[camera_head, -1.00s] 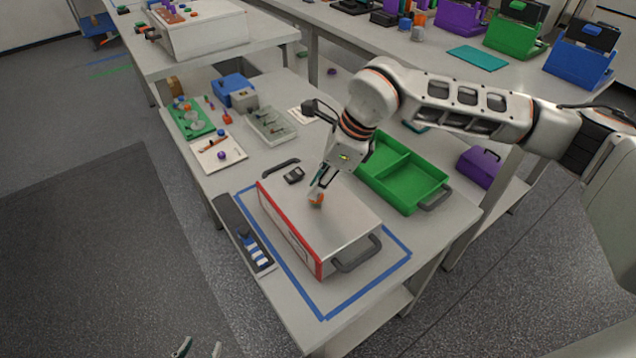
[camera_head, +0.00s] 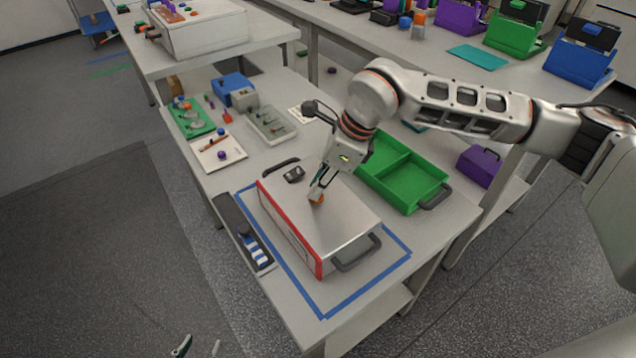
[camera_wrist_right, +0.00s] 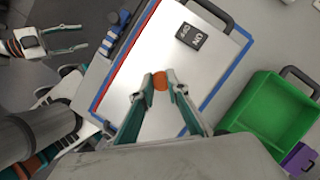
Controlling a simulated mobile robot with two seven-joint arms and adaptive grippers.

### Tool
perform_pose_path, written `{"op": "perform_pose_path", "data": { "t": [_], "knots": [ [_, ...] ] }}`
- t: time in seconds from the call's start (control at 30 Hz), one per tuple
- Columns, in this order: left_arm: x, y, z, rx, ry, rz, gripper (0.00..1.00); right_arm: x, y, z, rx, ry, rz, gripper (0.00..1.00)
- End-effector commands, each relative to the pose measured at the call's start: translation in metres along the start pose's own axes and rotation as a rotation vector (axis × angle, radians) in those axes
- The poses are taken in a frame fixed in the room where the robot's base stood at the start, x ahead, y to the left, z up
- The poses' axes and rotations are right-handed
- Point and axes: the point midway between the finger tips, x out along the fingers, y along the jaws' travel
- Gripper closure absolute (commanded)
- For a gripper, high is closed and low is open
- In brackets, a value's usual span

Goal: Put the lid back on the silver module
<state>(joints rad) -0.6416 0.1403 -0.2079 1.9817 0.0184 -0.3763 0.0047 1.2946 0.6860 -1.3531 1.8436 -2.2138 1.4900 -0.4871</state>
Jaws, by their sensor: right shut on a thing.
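The silver module (camera_head: 345,220) is a box with a red-edged front and dark side handles, inside a blue tape outline on the table. A flat silver lid lies across its top; I cannot tell whether it is fully seated. My right gripper (camera_head: 317,193) is shut on the orange knob (camera_head: 316,198) at the middle of the lid. In the right wrist view the knob (camera_wrist_right: 160,81) sits between both fingertips. My left gripper (camera_head: 196,346) shows at the bottom edge of the head view, away from the table, its fingers apart and empty; it also shows in the right wrist view (camera_wrist_right: 84,36).
A green two-part bin (camera_head: 402,172) stands close behind the module. A dark tray with blue and white pieces (camera_head: 256,253) lies along the front edge. A dark switch block (camera_head: 293,174) sits on the module top. Small parts trays (camera_head: 219,152) lie further left.

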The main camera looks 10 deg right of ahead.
Motion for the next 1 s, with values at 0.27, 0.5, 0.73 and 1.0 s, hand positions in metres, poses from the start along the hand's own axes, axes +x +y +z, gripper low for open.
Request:
{"op": "perform_pose_path", "data": {
  "t": [0.27, 0.5, 0.73, 1.0],
  "knots": [
    [-0.0004, -0.0003, -0.0011, 0.0, 0.001, 0.0, 0.6, 0.0003, 0.0001, -0.0001, 0.0, 0.0, 0.0, 0.94],
    [-0.0004, -0.0003, -0.0011, 0.0, 0.001, 0.0, 0.6, 0.0003, 0.0001, 0.0, 0.0, 0.0, 0.0, 0.66],
    [-0.0004, -0.0003, -0.0011, 0.0, 0.001, 0.0, 0.6, 0.0003, 0.0001, 0.0, 0.0, 0.0, 0.0, 0.66],
    [-0.0004, -0.0003, -0.0011, 0.0, 0.001, 0.0, 0.6, 0.0003, 0.0001, 0.0, 0.0, 0.0, 0.0, 0.49]
  ]
}}
